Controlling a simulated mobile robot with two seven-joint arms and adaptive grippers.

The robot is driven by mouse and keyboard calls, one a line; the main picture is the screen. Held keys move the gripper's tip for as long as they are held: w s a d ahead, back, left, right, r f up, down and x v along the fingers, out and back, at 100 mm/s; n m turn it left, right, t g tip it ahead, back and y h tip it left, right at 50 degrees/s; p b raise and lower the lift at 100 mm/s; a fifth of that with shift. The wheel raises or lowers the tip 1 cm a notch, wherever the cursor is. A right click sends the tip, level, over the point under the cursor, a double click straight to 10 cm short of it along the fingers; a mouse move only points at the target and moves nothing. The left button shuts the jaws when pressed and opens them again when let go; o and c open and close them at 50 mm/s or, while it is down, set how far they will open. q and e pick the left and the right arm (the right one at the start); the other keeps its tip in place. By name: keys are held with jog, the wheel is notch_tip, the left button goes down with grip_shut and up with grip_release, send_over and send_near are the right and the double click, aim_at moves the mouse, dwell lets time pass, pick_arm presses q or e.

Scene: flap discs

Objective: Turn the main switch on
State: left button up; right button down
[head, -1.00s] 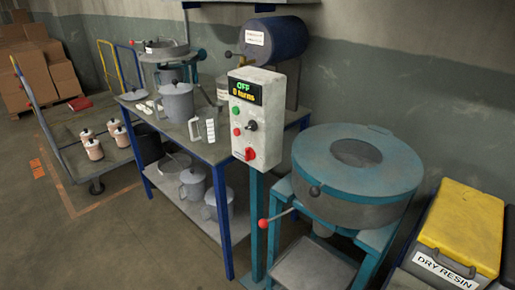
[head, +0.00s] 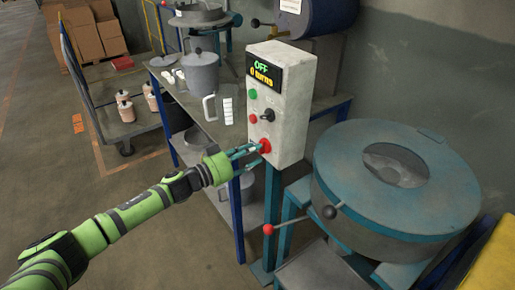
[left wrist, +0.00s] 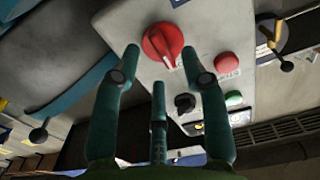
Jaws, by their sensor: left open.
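The control box (head: 292,100) stands on a blue post, and its display (head: 265,76) reads "OFF" and "0 turns". The red rotary switch (head: 265,146) is low on its front face; it also shows in the left wrist view (left wrist: 162,42). A black knob (head: 268,115) sits above it, with a green button (head: 253,93) and a red button (head: 253,118) beside it. My left gripper (head: 250,152) is open at the red switch. In the left wrist view its fingers (left wrist: 160,62) are spread either side of the red switch. Contact cannot be told. My right gripper is not in view.
A round blue-rimmed machine (head: 340,180) with a red-ended lever (head: 268,229) stands right of the post. A workbench (head: 215,125) with pots and a cart (head: 110,118) are to the left. A yellow-lidded bin (head: 495,265) is at lower right.

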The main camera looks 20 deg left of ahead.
pick_arm(q)
jog(key=shift+x, duration=1.05)
grip_shut()
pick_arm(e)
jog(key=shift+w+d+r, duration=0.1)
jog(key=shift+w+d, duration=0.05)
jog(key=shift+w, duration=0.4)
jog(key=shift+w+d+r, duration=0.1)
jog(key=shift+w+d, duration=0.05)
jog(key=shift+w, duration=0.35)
